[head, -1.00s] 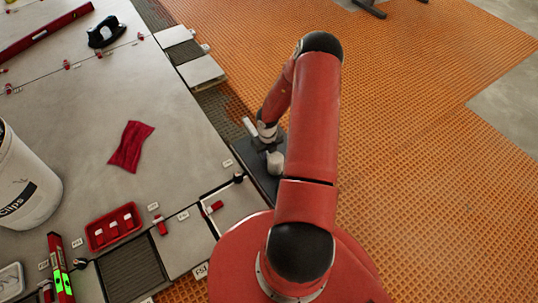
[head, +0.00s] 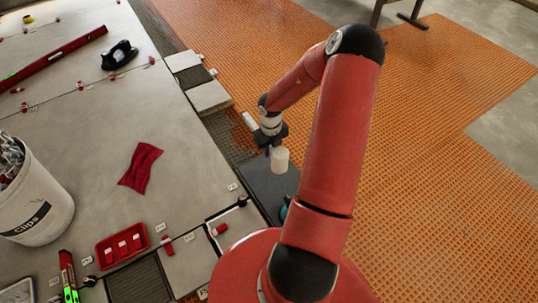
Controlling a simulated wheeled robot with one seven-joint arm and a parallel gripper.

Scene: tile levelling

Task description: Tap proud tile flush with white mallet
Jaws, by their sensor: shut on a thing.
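My gripper (head: 270,141) is dark and partly hidden by its own wrist. It is shut on the white mallet, whose pale cylindrical head (head: 280,160) shows just below the fingers. The mallet is held above a dark tray (head: 262,178) beside the tiled floor's right edge. A small light tile (head: 240,222) lies left of my arm's base, with a red clip (head: 219,230) on it. I cannot tell from this view which tile stands proud.
A white bucket of clips (head: 42,215) stands at left. A red cloth (head: 141,167), a red tray (head: 122,246) and a green-lit level (head: 68,274) lie on the large tiles. A teal thing (head: 284,211) is partly hidden by my arm. The orange mat (head: 440,130) is largely clear.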

